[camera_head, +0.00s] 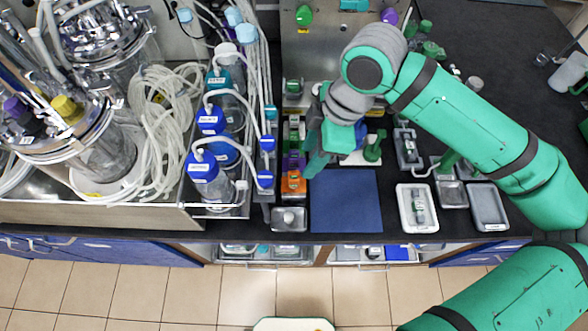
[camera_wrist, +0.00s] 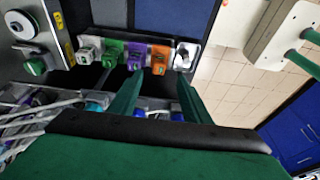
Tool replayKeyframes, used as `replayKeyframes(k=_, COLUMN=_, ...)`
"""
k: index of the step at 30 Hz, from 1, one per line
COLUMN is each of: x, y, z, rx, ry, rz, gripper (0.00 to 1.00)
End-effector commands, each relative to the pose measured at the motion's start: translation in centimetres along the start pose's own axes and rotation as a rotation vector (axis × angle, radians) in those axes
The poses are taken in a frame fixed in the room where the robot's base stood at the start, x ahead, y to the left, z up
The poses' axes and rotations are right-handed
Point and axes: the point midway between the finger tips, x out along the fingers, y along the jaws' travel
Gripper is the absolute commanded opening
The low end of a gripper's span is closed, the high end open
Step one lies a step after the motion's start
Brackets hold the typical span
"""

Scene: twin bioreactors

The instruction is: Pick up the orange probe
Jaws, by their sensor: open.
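The orange probe (camera_head: 293,185) sits at the near end of a row of coloured pieces at the bench's middle, beside the blue mat. In the wrist view the orange probe (camera_wrist: 160,57) stands just beyond the fingertips, lined up between them. My gripper (camera_wrist: 160,76) is open and empty, with one green finger to each side of that line. In the head view my gripper (camera_head: 314,168) hangs just right of the row, close to the orange and purple pieces. I cannot tell whether a finger touches anything.
A purple piece (camera_wrist: 137,54) and a green piece (camera_wrist: 113,53) stand close beside the orange probe, with a white piece (camera_wrist: 185,56) on its other side. Blue-capped bottles (camera_head: 209,166) with tubing stand left. The blue mat (camera_head: 344,201) is bare.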

Motion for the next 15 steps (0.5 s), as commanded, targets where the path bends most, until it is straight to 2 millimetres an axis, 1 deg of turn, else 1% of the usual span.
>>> replayKeyframes(k=3, x=1.9, y=-0.1, z=0.0, rx=-0.001, ry=0.000, rz=-0.002, gripper=0.44)
replayKeyframes(k=6, x=3.2, y=0.0, z=0.0, rx=0.000, ry=0.000, rz=-0.001, gripper=0.44)
replayKeyframes(k=13, x=4.7, y=0.0, z=-0.1, rx=-0.001, ry=-0.001, rz=-0.001, gripper=0.44)
replayKeyframes(k=15, x=5.4, y=0.1, z=-0.2, rx=-0.001, ry=0.000, rz=0.000, gripper=0.44)
